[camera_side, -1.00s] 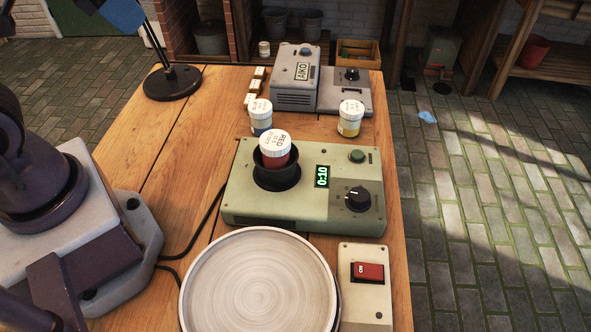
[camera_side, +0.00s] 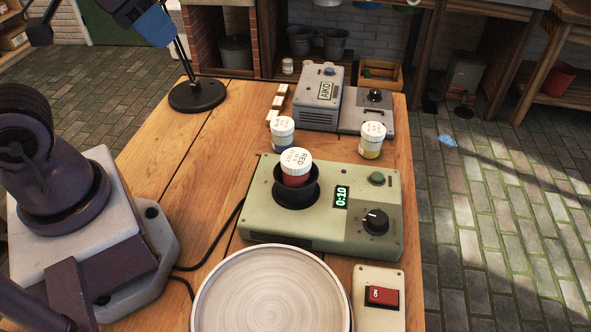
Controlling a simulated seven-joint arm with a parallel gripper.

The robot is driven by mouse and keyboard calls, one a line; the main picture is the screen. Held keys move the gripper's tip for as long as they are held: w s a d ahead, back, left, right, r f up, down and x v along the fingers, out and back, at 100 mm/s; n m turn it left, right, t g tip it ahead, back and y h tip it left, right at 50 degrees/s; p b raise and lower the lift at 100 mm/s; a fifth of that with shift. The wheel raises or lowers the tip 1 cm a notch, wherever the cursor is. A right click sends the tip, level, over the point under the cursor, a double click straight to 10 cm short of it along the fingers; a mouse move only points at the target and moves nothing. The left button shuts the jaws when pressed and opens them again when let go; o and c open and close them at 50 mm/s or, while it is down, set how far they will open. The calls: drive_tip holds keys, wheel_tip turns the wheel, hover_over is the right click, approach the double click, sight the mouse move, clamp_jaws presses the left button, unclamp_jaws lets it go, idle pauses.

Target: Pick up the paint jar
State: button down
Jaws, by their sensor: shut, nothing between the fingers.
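The paint jar labelled RED (camera_side: 295,170), with a white lid, stands upright in the black round holder (camera_side: 297,193) on the pale green machine (camera_side: 265,225). Its lower part is hidden inside the holder. A jar with a blue band (camera_side: 283,133) stands behind it, and a jar with a yellow band (camera_side: 371,141) stands behind and to the right. My gripper's fingers do not show in this view.
A round plate or wheel (camera_side: 270,300) lies at the front, beside a switch box (camera_side: 392,308). A grey AIKO machine (camera_side: 320,97) stands at the back. A dark stand base (camera_side: 197,95) is at the back left. The wooden table's left middle is mostly clear.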

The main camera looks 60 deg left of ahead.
drive_tip(key=shift+c, duration=1.3)
unclamp_jaws()
